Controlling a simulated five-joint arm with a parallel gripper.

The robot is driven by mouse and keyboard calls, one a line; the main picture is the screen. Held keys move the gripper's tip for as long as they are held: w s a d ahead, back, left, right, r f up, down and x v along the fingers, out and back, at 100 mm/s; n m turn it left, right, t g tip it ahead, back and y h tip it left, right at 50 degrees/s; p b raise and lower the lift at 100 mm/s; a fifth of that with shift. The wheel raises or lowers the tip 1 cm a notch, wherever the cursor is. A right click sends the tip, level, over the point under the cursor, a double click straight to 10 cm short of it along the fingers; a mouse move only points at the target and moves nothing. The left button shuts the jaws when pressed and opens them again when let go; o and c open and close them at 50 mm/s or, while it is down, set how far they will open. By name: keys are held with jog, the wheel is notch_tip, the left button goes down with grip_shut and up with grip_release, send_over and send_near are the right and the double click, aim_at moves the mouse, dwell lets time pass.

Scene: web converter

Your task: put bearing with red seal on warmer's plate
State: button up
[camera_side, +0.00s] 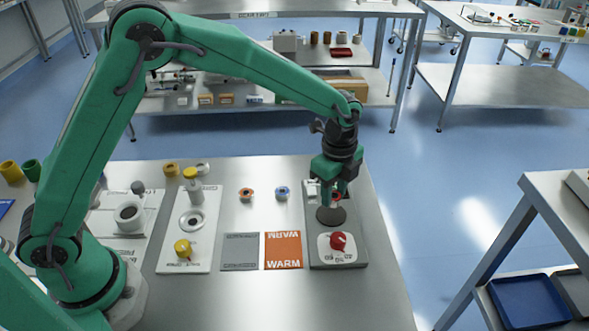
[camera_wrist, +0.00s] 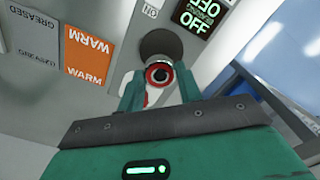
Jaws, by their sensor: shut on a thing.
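The bearing with red seal (camera_side: 337,196) is between the fingers of my gripper (camera_side: 334,198). In the wrist view the bearing (camera_wrist: 158,75) shows as a red ring with a pale rim and dark bore, held between the two green fingers (camera_wrist: 158,84). The warmer (camera_side: 360,259) is a grey unit at the right of the bench, with a red knob (camera_side: 338,241) at its front. Its dark round plate (camera_side: 331,216) lies just below the bearing; the plate also shows in the wrist view (camera_wrist: 160,43). I cannot tell whether the bearing touches the plate.
An orange WARM mat (camera_side: 283,250) and a grey mat (camera_side: 239,252) lie left of the warmer. An orange-sealed bearing (camera_side: 246,194) and a blue-sealed bearing (camera_side: 282,192) stand behind them. A white station (camera_side: 202,249) with a yellow knob is further left. The wrist view shows an OFF display (camera_wrist: 197,22).

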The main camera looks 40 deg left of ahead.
aim_at(334, 194)
jog(key=shift+w+a+f, duration=0.15)
jog(key=shift+w, duration=0.05)
jog(key=shift+f, duration=2)
jog(key=shift+f, duration=0.2)
jog(key=o, duration=1)
jog(key=shift+c, duration=0.2)
jog(key=shift+r, duration=0.15)
notch_tip(334, 194, up, 12)
jog(key=shift+r, duration=0.1)
